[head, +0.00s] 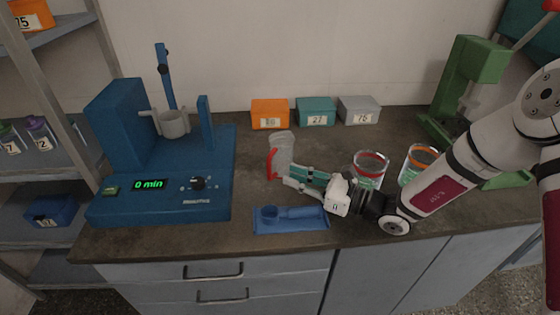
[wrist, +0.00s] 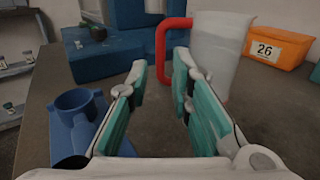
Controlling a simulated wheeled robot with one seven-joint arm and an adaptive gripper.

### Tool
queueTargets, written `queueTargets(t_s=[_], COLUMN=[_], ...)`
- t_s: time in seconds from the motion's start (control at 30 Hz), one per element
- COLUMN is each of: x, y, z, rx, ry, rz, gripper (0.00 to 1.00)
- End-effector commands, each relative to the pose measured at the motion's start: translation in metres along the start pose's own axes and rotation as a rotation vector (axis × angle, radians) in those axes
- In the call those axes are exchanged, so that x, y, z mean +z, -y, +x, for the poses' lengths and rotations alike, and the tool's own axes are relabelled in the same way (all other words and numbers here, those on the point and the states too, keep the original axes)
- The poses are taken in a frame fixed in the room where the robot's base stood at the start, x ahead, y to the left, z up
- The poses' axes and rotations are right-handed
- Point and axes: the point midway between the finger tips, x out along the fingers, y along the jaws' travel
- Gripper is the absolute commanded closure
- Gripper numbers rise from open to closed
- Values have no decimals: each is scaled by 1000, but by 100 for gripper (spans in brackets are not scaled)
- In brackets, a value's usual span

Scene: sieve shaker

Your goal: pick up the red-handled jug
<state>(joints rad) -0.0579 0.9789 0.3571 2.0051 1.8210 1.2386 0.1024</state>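The red-handled jug has a clear, whitish body (head: 284,148) and a red handle (head: 272,163) on its left side. It stands upright on the bench. In the wrist view the jug's body (wrist: 218,50) is at the upper right, and its red handle (wrist: 161,50) shows ahead, between the two fingertips. My gripper (head: 289,176) has teal-padded fingers and reaches in low from the right, close in front of the jug. In the wrist view my gripper (wrist: 160,76) is open, with nothing between the pads. I cannot tell whether a fingertip touches the jug.
A blue holder (head: 291,220) lies just in front of my gripper. A blue sieve shaker (head: 160,170) stands left. Orange (head: 270,113), teal (head: 316,110) and grey (head: 359,109) boxes line the wall. Two banded containers (head: 371,168) and a green press (head: 470,85) are to the right.

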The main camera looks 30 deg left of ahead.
Motion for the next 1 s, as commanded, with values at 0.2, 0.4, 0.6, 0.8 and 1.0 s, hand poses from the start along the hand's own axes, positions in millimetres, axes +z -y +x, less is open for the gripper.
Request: queueTargets(t_s=[0.2,0.4,0.6,0.8,1.0], x=[0,0,-1,0,0], y=[0,0,1,1,1], z=[25,41,70,80,79], rx=[1,4,3,0,0], ry=[-1,0,-1,-1,-1], rz=[-1,-2,-1,0,0], gripper=[80,80,80,80,87])
